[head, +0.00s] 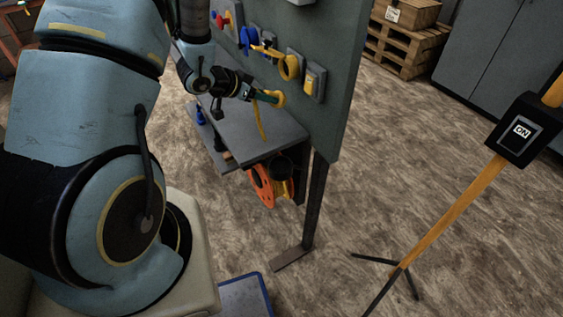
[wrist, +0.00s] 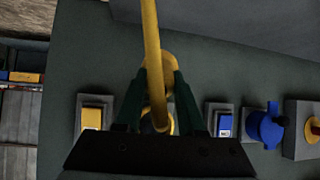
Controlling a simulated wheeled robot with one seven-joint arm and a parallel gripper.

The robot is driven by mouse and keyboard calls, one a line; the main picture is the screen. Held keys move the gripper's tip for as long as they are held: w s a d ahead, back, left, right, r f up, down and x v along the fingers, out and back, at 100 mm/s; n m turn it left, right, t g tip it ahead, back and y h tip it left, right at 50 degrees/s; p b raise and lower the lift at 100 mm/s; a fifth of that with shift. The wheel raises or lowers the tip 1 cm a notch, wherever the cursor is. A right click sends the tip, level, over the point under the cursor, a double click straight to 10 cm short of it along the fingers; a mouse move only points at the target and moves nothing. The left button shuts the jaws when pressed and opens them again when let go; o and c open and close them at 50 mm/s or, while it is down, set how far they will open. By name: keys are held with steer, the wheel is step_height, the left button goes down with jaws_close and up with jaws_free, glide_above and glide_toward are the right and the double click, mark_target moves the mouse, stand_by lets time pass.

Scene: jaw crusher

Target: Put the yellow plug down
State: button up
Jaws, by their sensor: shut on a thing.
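My gripper (head: 266,97) is shut on the yellow plug (head: 277,98), in front of the upright panel and above the shelf. In the wrist view the plug (wrist: 157,72) sits between the two green fingers (wrist: 160,95). Its yellow cable (head: 261,122) hangs down from it in the head view. The yellow socket (head: 290,66) on the panel is above the plug and looks apart from it. In the wrist view the gripper partly hides this socket.
A grey shelf (head: 272,143) juts out below the panel (head: 338,110). Orange and yellow reels (head: 262,186) hang under it. A tripod stand with an ON box (head: 517,130) stands right.

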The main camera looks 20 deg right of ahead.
steer(key=s+d+m+g+y+p, duration=0.1)
steer(key=s+d+m+g+y, duration=0.15)
steer(key=s+m+g, duration=0.35)
steer(key=r+m+t+y+p, duration=0.1)
steer(key=m+t+y+p, duration=0.25)
steer(key=m+y, duration=0.7)
glide_above(280, 167)
steer(key=m+g+h, duration=0.1)
steer(key=m+h, duration=0.2)
steer(key=shift+r, duration=0.1)
step_height(280, 167, down, 10)
steer(key=shift+r+b, duration=0.25)
steer(key=shift+b, duration=0.5)
jaws_close()
